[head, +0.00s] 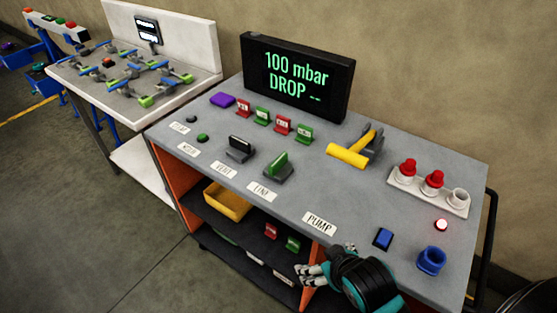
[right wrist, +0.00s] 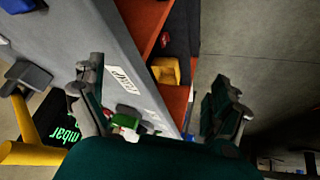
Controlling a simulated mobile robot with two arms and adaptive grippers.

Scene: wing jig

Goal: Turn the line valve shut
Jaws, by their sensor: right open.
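The line valve (head: 278,167) stands on the bench top behind the LINE label (head: 261,190). It has a green handle on a dark grey base, and the handle slants up to the right. A green piece that looks like this handle shows in the right wrist view (right wrist: 124,121), partly hidden by my gripper. My right gripper (head: 311,274) is at the bench's front edge, below the PUMP label (head: 319,223). Its two fingers are wide apart and empty, and it is apart from the valve. My left gripper is not in view.
A black-handled valve (head: 240,148) is left of the line valve. A display (head: 297,77) reads "100 mbar DROP". A blue switch (head: 383,238) and blue cup (head: 431,261) are near the right. A yellow bin (head: 228,200) sits below.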

